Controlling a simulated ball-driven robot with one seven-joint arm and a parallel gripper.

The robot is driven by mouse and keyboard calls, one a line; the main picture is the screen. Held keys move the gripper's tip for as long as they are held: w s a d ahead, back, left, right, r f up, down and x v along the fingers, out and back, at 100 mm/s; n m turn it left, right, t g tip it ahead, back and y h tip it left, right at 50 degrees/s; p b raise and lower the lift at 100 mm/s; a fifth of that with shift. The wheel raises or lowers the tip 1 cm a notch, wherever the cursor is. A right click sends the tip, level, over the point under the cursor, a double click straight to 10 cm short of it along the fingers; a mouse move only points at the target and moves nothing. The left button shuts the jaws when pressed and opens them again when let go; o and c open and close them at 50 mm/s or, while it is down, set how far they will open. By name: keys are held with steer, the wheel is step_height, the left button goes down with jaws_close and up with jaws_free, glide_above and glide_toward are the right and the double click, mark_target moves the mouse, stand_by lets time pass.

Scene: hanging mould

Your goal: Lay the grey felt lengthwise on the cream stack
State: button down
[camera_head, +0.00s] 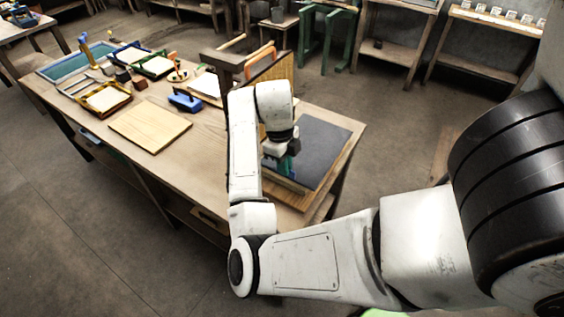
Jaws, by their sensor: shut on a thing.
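The grey felt (318,148) is a dark, flat sheet over a wooden board at the right end of the table. My gripper (281,167) is low at the felt's left side, close to the board, and is shut on it. My arm hides much of the gripper, so the exact grip is hard to see. A small blue-green part shows at the gripper. A pale, cream-white sheet or stack (207,84) lies left of my arm, behind a blue-handled tool. I cannot tell whether this is the cream stack or whether another is hidden.
A dark wooden upright frame (232,62) stands behind my arm. A bare wooden board (150,127) lies mid-table. The blue-handled tool (186,101) lies between them. Framed trays (104,98) and a blue basin (75,66) fill the far left. The table's right edge is near the felt.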

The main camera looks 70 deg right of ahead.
steer(key=d+f, duration=0.1)
steer(key=w+d+b, duration=0.1)
steer(key=d, duration=0.1)
steer(key=w+d+f+b, duration=0.1)
steer(key=shift+d+f, duration=0.2)
steer(key=shift+f, duration=0.1)
steer(key=d+f, duration=0.1)
steer(key=w+d+f+b, duration=0.2)
steer(key=f, duration=0.1)
steer(key=shift+d, duration=0.1)
steer(key=shift+w+d+f, duration=0.15)
steer(key=shift+d+f, duration=0.25)
steer(key=shift+f, duration=0.3)
steer(key=shift+f+p, duration=0.3)
steer(key=shift+f, duration=1.25)
steer(key=shift+f, duration=0.1)
steer(key=c, duration=1.3)
jaws_free()
steer(key=shift+o, duration=0.2)
